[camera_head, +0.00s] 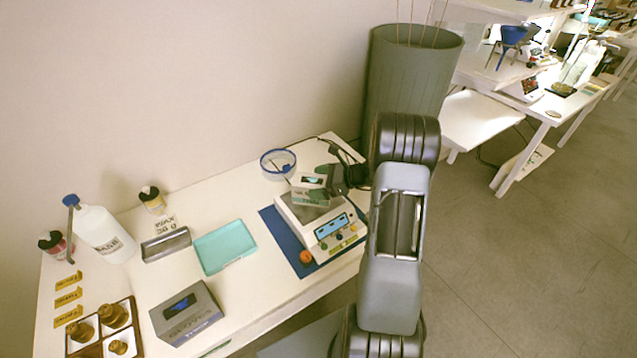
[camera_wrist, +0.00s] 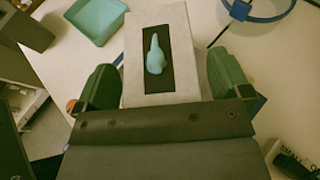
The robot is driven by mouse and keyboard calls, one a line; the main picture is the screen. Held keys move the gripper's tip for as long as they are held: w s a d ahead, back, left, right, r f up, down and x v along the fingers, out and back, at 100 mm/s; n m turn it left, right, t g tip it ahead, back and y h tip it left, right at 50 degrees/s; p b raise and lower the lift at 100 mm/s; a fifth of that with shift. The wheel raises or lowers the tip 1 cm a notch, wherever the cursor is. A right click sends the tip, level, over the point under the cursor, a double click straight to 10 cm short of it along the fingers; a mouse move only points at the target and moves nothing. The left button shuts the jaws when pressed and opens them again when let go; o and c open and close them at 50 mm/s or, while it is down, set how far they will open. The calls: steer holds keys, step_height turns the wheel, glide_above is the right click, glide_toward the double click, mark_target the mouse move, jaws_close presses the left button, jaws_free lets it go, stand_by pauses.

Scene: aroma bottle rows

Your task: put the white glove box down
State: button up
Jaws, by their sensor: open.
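The white glove box (camera_head: 309,195) sits on, or just above, the top of the white scale (camera_head: 331,229); contact is hard to tell. In the wrist view the white glove box (camera_wrist: 187,50) shows its dark slot with a teal glove sticking out. My gripper (camera_head: 328,180) is at the box from the right. In the wrist view my gripper (camera_wrist: 163,78) has its green fingers open on either side of the box, with narrow gaps. The box's near end is hidden behind my gripper's body.
The scale stands on a blue mat (camera_head: 286,243). A teal tray (camera_head: 225,246) and a grey glove box (camera_head: 187,313) are to the left. A grey bin (camera_head: 411,75) stands beyond the table. Bare table (camera_head: 262,290) shows at the front.

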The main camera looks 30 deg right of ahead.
steer(key=shift+s+d+r, duration=0.1)
steer(key=shift+d+r, duration=0.05)
steer(key=shift+r, duration=0.15)
steer(key=v, duration=1.1)
steer(key=s+a+r+n+g+h, duration=0.2)
steer(key=a+n+g, duration=0.1)
steer(key=a+n, duration=0.3)
steer(key=s+a+r+n+g+h, duration=0.1)
steer(key=s+a+r+n+g, duration=0.2)
steer(key=a, duration=0.4)
steer(key=s+a+r+n+h, duration=0.1)
steer(key=s+a+n+h, duration=0.3)
steer(key=n, duration=0.4)
steer(key=s+a+r+n+t+h, duration=0.1)
steer(key=s+a+r+n+h, duration=0.1)
steer(key=s+n, duration=0.4)
steer(key=a+n+h, duration=0.1)
steer(key=n, duration=0.1)
steer(key=shift+a+r+n+t+h+b, duration=0.3)
steer(key=shift+a+h+b, duration=0.1)
